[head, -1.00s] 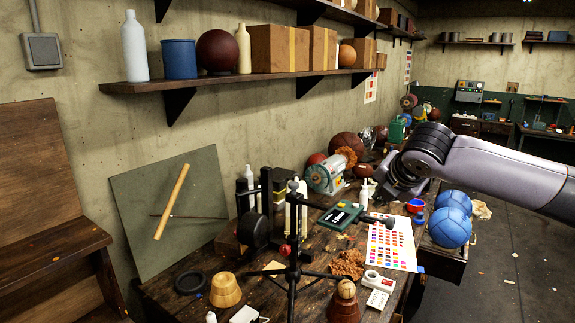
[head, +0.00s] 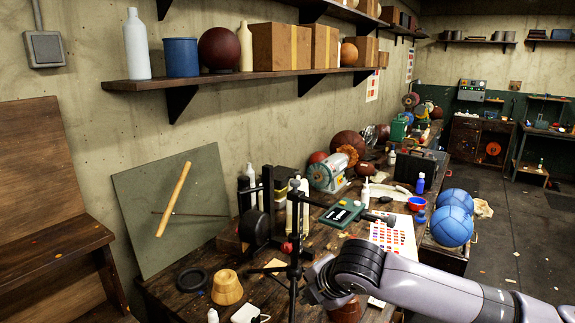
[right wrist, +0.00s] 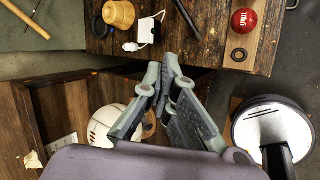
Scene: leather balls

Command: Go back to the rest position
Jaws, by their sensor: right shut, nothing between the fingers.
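My right gripper (head: 318,283) is low in the head view, in front of the black stand on the workbench, partly hidden by its own wrist. In the right wrist view the right gripper (right wrist: 168,75) has its fingers together with nothing between them, near the front edge of the workbench (right wrist: 205,42). I cannot tell whether it touches anything. My left gripper is in neither view.
A black stand (head: 294,215), a wooden cone (head: 227,289) and a colour chart (head: 392,236) are on the bench. Two blue balls (head: 452,222) lie at its right edge. A red ball (right wrist: 244,20) shows in the wrist view.

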